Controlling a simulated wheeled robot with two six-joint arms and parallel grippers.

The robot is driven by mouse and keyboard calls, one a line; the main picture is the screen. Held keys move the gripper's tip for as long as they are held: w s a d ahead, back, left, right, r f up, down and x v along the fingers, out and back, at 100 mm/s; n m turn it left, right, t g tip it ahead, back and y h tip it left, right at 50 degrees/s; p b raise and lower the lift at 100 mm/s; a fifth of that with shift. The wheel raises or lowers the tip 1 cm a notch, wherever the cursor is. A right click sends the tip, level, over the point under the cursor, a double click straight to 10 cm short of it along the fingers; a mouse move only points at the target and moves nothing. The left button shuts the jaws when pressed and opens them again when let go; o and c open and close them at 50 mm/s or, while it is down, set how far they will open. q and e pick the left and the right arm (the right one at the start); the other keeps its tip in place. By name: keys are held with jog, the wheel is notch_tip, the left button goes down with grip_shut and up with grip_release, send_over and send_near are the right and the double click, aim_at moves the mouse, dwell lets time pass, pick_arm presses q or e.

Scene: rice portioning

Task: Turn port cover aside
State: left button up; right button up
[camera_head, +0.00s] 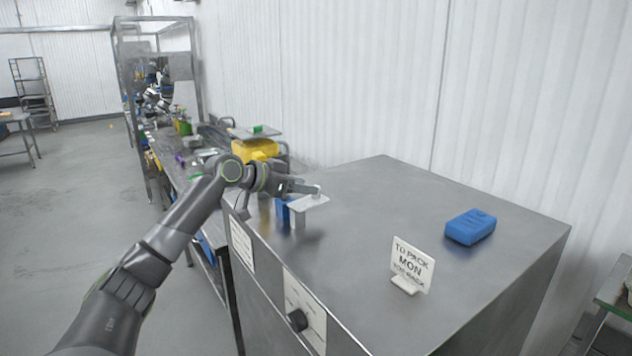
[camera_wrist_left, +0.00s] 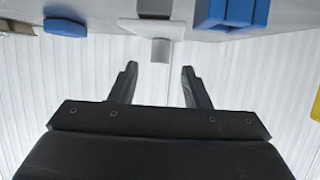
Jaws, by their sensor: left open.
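The port cover (camera_head: 309,203) is a pale grey flat plate with a small upright piece, at the left edge of the steel cabinet top. In the left wrist view, which is upside down, the cover (camera_wrist_left: 152,27) shows at top centre with a pale tab below it. My left gripper (camera_head: 308,188) is right at the cover in the head view. In the wrist view its two fingers stand apart (camera_wrist_left: 160,72), with the tab just beyond and between their tips. Nothing is clearly held. I cannot tell whether the fingers touch the cover. My right gripper is not in view.
A blue item (camera_head: 283,210) stands close beside the cover. A blue block (camera_head: 470,227) and a white sign card (camera_head: 411,267) sit farther right on the cabinet top (camera_head: 370,190). A yellow item (camera_head: 256,150) is behind the gripper. The middle of the top is clear.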

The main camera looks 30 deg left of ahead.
aim_at(309, 196)
pick_arm(q)
jog(key=p+x, duration=0.1)
jog(key=x, duration=0.2)
jog(key=shift+w+d, duration=0.1)
jog(key=shift+w, duration=0.15)
jog(key=shift+w+d+f+p, duration=0.3)
jog(key=shift+w+f, duration=0.1)
jog(key=shift+w, duration=0.1)
jog(key=shift+a, duration=0.1)
grip_shut()
